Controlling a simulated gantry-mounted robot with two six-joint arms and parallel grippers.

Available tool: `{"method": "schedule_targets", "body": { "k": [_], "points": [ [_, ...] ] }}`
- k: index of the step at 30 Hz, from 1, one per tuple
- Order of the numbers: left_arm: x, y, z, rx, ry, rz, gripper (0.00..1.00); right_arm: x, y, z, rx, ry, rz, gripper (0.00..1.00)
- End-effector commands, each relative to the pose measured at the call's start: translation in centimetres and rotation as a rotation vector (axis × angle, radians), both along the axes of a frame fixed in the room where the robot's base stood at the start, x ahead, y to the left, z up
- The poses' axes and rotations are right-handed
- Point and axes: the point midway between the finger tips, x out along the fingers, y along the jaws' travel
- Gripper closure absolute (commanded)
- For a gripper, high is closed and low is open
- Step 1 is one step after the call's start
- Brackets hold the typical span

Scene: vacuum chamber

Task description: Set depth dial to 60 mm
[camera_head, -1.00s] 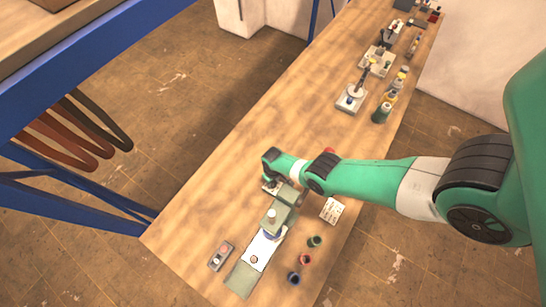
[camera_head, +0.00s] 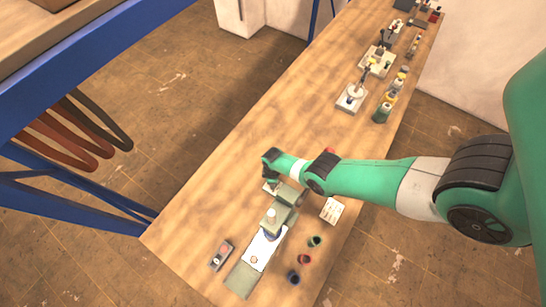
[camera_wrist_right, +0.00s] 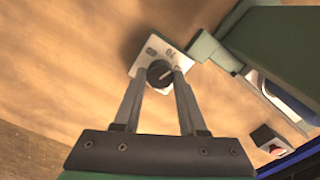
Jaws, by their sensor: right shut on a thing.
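The depth dial (camera_wrist_right: 159,72) is a dark round knob with a light pointer line, on a pale plate (camera_wrist_right: 150,52) with small markings too blurred to read. In the right wrist view my right gripper (camera_wrist_right: 162,80) is shut on the dial, one finger on each side of it. In the head view the pale plate (camera_head: 268,188) shows only partly under my right wrist, and the dial and fingertips are hidden there. The green machine (camera_head: 284,205) with its white bed stands just beside the plate. My left gripper is not in view.
A small box with a red button (camera_head: 221,255) stands left of the machine. Several small cups (camera_head: 315,242) and a printed card (camera_head: 332,210) lie to its right. Other fixtures (camera_head: 352,98) stand farther along the bench. The bench's left side is clear.

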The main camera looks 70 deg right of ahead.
Motion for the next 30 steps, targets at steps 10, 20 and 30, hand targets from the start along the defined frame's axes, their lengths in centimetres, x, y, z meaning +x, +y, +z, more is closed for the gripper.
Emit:
{"method": "schedule_targets", "body": {
  "k": [10, 20, 30],
  "points": [
    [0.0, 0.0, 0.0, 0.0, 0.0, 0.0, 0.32, -0.01, 0.02, -0.02, 0.0, 0.0, 0.329, 1.0],
    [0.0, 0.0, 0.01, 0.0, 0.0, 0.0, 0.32, -0.03, 0.03, -0.02, 0.0, 0.0, 0.642, 1.0],
    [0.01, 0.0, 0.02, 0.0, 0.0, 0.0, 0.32, -0.05, 0.04, -0.03, 0.0, 0.0, 0.963, 1.0]
  ]
}}
